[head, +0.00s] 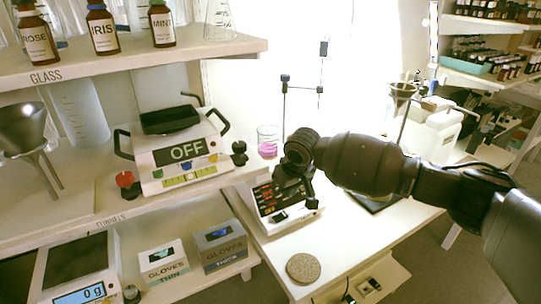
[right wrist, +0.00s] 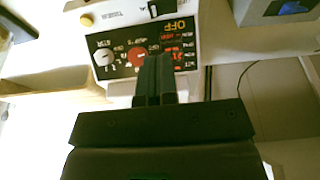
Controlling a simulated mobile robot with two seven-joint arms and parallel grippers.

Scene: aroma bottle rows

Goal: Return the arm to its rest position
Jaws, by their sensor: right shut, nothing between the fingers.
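My right arm reaches in from the right in the head view. Its gripper (head: 308,192) points downward above a white device with a dark panel and red digits (head: 262,203). In the right wrist view the two fingers (right wrist: 154,78) are together with nothing between them. They overlap the device's panel (right wrist: 120,55), which has knobs and red and orange characters. I cannot tell the exact gap between fingertips and device. My left gripper is not in view.
A beaker of pink liquid (head: 268,141) stands behind the device. A scale-like unit marked OFF (head: 185,158) sits on the left shelf, below brown bottles labelled ROSE, IRIS and MINT (head: 162,24). A round cork mat (head: 303,267) lies on the white table. Glove boxes (head: 220,246) are lower left.

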